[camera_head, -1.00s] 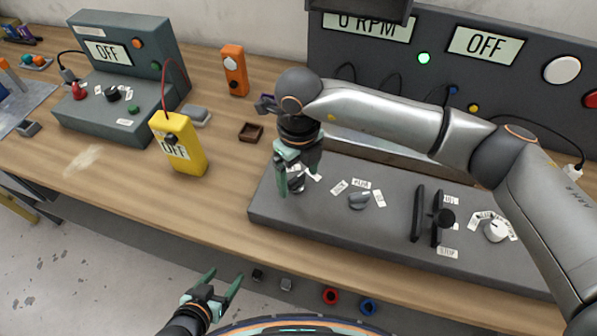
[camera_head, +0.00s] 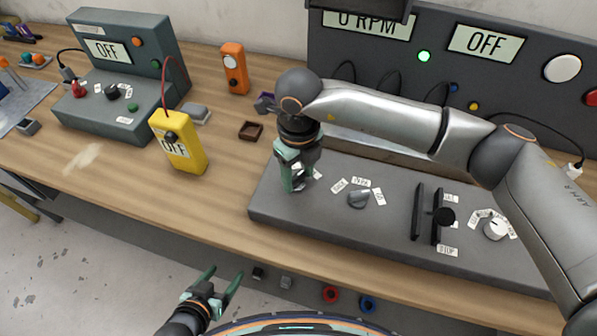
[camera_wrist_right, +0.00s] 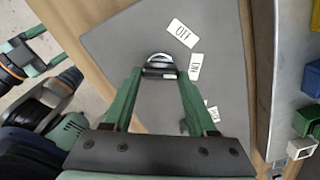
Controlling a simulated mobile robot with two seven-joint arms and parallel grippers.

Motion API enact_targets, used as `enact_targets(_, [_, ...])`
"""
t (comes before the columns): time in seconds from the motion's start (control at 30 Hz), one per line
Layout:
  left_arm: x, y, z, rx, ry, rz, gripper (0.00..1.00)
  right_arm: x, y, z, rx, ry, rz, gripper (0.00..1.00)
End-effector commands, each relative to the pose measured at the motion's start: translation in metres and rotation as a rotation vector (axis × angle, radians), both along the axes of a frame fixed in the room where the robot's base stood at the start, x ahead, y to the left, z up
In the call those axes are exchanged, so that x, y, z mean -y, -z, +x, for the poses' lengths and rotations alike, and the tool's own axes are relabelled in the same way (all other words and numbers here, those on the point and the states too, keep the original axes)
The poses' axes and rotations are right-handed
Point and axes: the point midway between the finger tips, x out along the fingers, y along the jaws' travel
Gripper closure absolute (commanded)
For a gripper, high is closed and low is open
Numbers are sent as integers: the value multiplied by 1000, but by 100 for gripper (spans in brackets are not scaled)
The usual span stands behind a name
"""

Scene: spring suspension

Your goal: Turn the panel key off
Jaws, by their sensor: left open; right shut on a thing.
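The panel key (camera_wrist_right: 161,66) is a dark knob with a bright metal top on the grey sloped control panel (camera_head: 400,232). A white OFF label (camera_wrist_right: 182,32) lies just beyond it in the right wrist view, with a second label (camera_wrist_right: 195,66) beside that. My right gripper (camera_head: 297,188) has its green fingers on either side of the key and is shut on it. In the head view the gripper mostly hides the key. Its exact turn is hard to tell. My left gripper (camera_head: 222,283) is open and empty, low in front of the bench.
The panel also bears a middle knob (camera_head: 359,199), a black lever (camera_head: 442,217) and a white dial (camera_head: 495,229). A yellow meter (camera_head: 183,150) and a small brown tray (camera_head: 251,131) stand left of my right gripper. A display reading OFF (camera_head: 486,43) is behind.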

Motion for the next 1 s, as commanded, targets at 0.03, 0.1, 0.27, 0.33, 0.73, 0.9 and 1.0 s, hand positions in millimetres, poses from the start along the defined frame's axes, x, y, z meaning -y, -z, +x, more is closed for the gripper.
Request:
enact_targets(0.03, [0,0,0,1,0,0,29,0,0,0,1,0,1,92])
enact_targets(0.1, [0,0,0,1,0,0,29,0,0,0,1,0,1,98])
enact_targets(0.27, [0,2,0,1,0,0,29,0,0,0,1,-9,0,98])
enact_targets(0.33, [0,4,1,1,0,0,29,0,1,1,2,-22,1,98])
enact_targets(0.73, [0,44,1,2,0,0,29,1,5,2,5,-262,1,98])
enact_targets(0.9, [0,66,1,1,0,0,29,2,5,3,5,-424,-1,98])
enact_targets(1.0, [0,78,1,1,0,0,29,2,5,4,4,-519,0,98])
